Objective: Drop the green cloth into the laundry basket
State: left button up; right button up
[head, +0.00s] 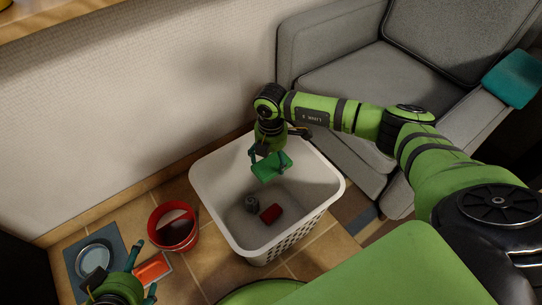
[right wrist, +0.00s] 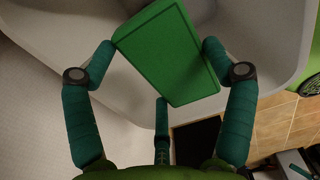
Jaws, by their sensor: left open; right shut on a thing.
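The green cloth (head: 271,167) is a flat, folded rectangle held in my right gripper (head: 268,157) over the opening of the white laundry basket (head: 208,188). In the right wrist view the cloth (right wrist: 170,52) lies between the fingers of my right gripper (right wrist: 158,52), with the pale basket (right wrist: 80,35) behind it. Inside the basket lie a red folded item (head: 271,213) and a small grey item (head: 252,203). My left gripper (head: 146,268) is open at the lower left, near the floor, beside a small orange-red tray.
A red bucket (head: 173,228) stands left of the basket. A plate (head: 94,256) lies on a blue-grey mat (head: 78,278), near the orange-red tray (head: 153,270). A grey sofa (head: 345,75) with a teal cloth (head: 514,78) on its arm stands behind right. The wall is at the left.

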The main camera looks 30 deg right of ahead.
aim_at(271, 159)
jog(key=o, duration=0.9)
jog(key=shift+o, duration=0.2)
notch_tip(271, 159, up, 12)
